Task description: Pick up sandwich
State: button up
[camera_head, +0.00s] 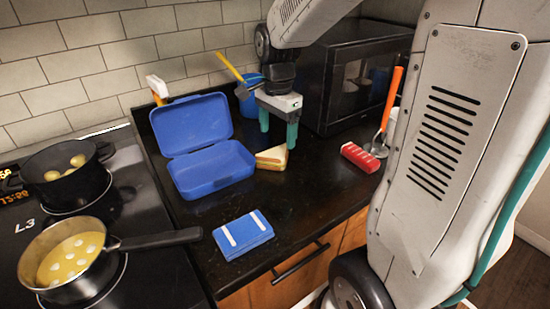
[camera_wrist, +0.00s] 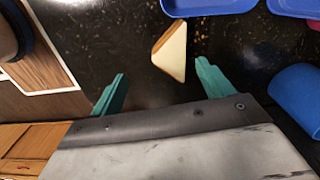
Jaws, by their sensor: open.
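The sandwich (camera_head: 271,159) is a pale triangular wedge lying on the black counter, just right of the open blue lunchbox (camera_head: 212,171). In the wrist view the sandwich (camera_wrist: 171,50) lies beyond the fingertips, roughly between their lines. My gripper (camera_head: 278,138) points down with its teal fingers apart and nothing between them. In the head view it is above and behind the sandwich. In the wrist view both fingers of my gripper (camera_wrist: 160,85) show clear of the sandwich.
A microwave (camera_head: 350,80) stands behind right, with a red block-like item (camera_head: 360,157) in front. A blue cup (camera_head: 250,95) stands at the back. A blue case (camera_head: 243,235) lies near the front edge. A stove with two pots (camera_head: 68,259) is at left.

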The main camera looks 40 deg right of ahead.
aim_at(277, 154)
jog(key=shift+w+d+f+m, duration=0.6)
jog(key=shift+w+f+m, duration=0.1)
jog(key=shift+w+f, duration=0.15)
notch_tip(277, 154, down, 8)
jog(key=shift+s+r, duration=0.1)
jog(key=shift+r, duration=0.05)
jog(key=c, duration=0.7)
